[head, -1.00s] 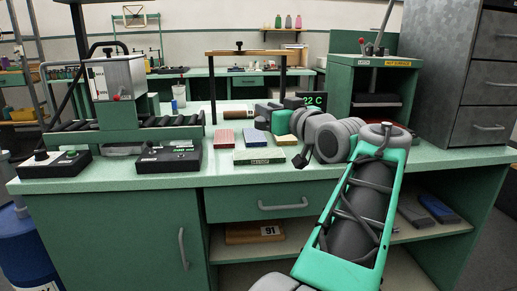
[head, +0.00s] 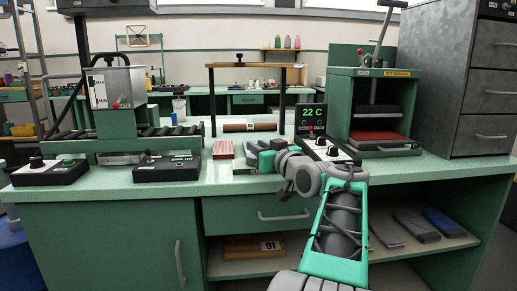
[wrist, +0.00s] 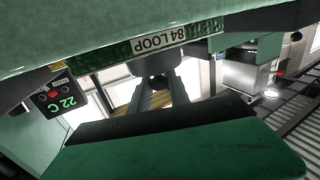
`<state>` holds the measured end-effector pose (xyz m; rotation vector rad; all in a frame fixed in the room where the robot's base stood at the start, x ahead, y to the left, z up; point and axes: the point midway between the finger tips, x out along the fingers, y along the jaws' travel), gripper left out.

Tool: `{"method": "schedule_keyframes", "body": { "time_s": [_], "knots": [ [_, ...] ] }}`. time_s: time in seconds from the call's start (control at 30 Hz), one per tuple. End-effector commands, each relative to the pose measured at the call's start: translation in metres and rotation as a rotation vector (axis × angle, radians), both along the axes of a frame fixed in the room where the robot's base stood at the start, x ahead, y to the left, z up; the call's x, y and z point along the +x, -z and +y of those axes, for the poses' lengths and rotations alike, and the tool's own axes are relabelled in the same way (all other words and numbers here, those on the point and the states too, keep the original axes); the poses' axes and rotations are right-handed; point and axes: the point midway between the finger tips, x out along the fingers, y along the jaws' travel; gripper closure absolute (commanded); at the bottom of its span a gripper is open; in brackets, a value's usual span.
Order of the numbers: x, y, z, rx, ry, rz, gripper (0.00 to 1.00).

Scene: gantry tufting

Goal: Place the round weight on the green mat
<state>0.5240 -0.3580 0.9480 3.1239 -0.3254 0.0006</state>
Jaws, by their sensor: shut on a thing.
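My gripper (head: 256,155) is low over the front of the bench, in the middle of the head view, pointing left and away. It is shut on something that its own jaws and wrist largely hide. A dark grey piece (wrist: 155,72) shows in the middle of the wrist view and seems to be the round weight; its outline is unclear. In the upside-down wrist view, a green tufted strip with an "84 LOOP" label (wrist: 166,38) lies close by. It seems to be the edge of the green mat, which my gripper mostly covers in the head view.
A wood-topped frame (head: 253,66) rises behind. A green press (head: 372,105) stands at right, a roller unit at left.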

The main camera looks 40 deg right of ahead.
Motion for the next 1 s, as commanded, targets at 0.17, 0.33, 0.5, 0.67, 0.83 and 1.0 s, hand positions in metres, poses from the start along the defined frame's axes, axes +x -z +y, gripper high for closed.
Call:
{"method": "schedule_keyframes", "body": {
  "time_s": [0.17, 0.33, 0.5, 0.67, 0.83, 1.0],
  "knots": [
    [0.0, 0.002, 0.0, 0.0, 0.0, 0.001, 0.67],
    [0.0, 0.002, 0.0, 0.0, 0.0, 0.001, 0.55],
    [0.0, 0.002, 0.0, 0.001, 0.0, 0.001, 0.55],
    [-0.007, -0.003, 0.001, 0.0, 0.002, 0.0, 0.55],
    [-0.047, -0.004, 0.007, 0.001, 0.007, 0.001, 0.55],
    [-0.089, -0.003, 0.017, 0.0, 0.006, 0.001, 0.55]
  ]
}}
